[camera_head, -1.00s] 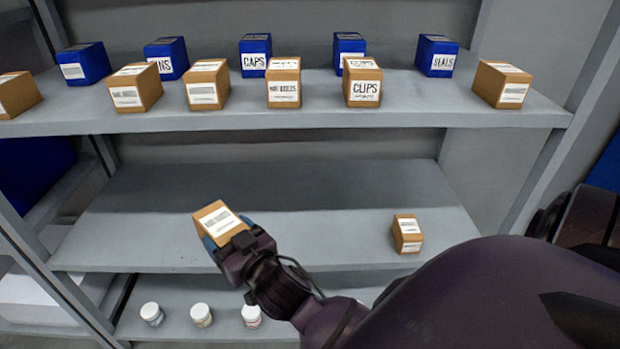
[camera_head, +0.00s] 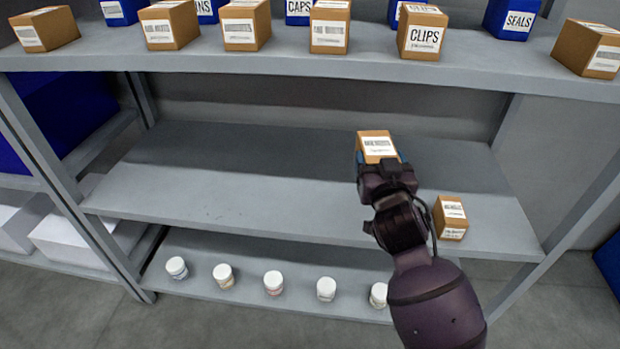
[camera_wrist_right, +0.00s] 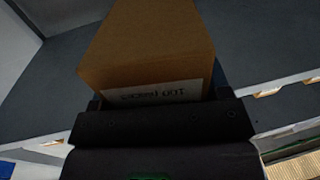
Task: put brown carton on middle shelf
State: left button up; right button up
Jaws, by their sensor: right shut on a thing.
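A brown carton with a white label (camera_head: 376,147) is held in my right gripper (camera_head: 385,166), which is shut on it. It also fills the upper middle of the right wrist view (camera_wrist_right: 150,45). In the head view the carton appears over the right half of the middle shelf (camera_head: 230,190); I cannot tell whether it touches the surface. Another brown carton (camera_head: 450,218) stands on the middle shelf, to the right of my gripper and near the front edge. My left gripper is not in view.
The top shelf (camera_head: 300,62) holds several brown and blue cartons, and its front edge overhangs the view above my gripper. The bottom shelf (camera_head: 250,300) holds several white-lidded jars (camera_head: 273,282). The left and centre of the middle shelf are clear.

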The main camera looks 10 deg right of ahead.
jog(key=w+a+f+m+h+b, duration=0.1)
jog(key=w+f+b, duration=0.2)
jog(key=w+b, duration=0.15)
jog(key=w+f+m+h+b, duration=0.1)
jog(key=w+f+h+b, duration=0.1)
jog(key=w+f+b, duration=0.3)
jog(key=shift+g, duration=0.3)
jog(key=f+b, duration=0.2)
jog(key=f, duration=0.4)
jog(key=w+f+b, duration=0.1)
jog(key=f+b, duration=0.1)
jog(key=f, duration=0.4)
jog(key=w+f+b, duration=0.1)
jog(key=f+b, duration=0.1)
jog(key=f, duration=0.4)
jog(key=shift+w+a+f, duration=0.15)
jog(key=shift+w+f, duration=0.05)
jog(key=shift+f, duration=0.35)
jog(key=o, duration=0.8)
jog(key=shift+f, duration=0.1)
jog(key=o, duration=0.4)
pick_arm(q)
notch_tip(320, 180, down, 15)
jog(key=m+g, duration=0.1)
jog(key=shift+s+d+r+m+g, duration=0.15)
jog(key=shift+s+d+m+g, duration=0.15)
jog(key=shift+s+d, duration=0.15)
